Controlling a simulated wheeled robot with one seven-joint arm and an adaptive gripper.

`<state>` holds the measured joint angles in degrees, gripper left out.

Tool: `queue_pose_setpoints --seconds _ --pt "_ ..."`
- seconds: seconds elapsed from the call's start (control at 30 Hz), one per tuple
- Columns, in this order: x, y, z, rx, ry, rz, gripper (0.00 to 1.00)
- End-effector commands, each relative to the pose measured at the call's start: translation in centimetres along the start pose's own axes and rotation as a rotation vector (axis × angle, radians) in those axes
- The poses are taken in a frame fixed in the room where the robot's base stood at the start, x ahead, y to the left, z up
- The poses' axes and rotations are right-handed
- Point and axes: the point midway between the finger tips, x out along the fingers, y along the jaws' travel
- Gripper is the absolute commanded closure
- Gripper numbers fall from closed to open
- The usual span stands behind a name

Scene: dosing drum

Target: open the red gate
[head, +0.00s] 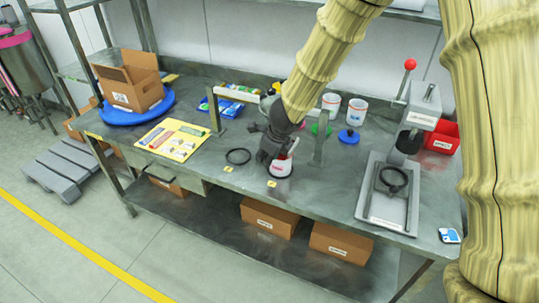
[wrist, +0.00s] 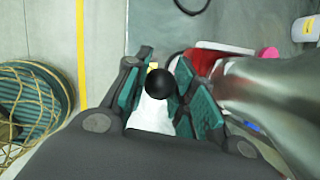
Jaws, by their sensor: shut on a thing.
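In the head view my gripper (head: 275,150) is low over the front middle of the bench, beside a white container with red marking (head: 280,169). In the wrist view my gripper (wrist: 160,95) has its fingers on either side of a black ball knob (wrist: 158,88), with a white surface below it. It is closed on the knob. A red part (wrist: 190,63), which may be the red gate, shows just past the fingers, partly hidden by them. A shiny metal drum (wrist: 270,95) fills the right side of the wrist view. My arm hides most of the drum in the head view.
White cups (head: 356,111) stand behind. A yellow sheet (head: 172,140) lies left and a metal press (head: 410,125) stands right. Bench space in front is narrow.

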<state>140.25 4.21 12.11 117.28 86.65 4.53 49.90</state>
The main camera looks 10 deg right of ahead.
Motion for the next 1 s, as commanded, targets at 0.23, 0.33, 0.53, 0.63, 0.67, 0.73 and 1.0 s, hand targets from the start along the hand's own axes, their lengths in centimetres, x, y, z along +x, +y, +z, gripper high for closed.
queue_pose_setpoints --seconds 0.23,0.33,0.53,0.63,0.67,0.73,1.0 --pt "-0.5 3.8 -0.6 0.001 -0.002 0.002 1.00" --pt "-1.0 5.2 -0.7 0.000 -0.002 0.002 1.00" --pt "-1.6 6.6 -0.8 -0.001 -0.001 0.001 1.00" --pt "-1.7 6.8 -0.8 -0.001 -0.001 0.001 1.00" --pt "-1.7 6.8 -0.8 -0.001 0.000 0.001 1.00" --pt "-1.7 6.8 -0.8 -0.001 0.000 0.002 1.00" --pt "-1.7 6.8 -0.8 -0.001 0.000 0.003 0.51"
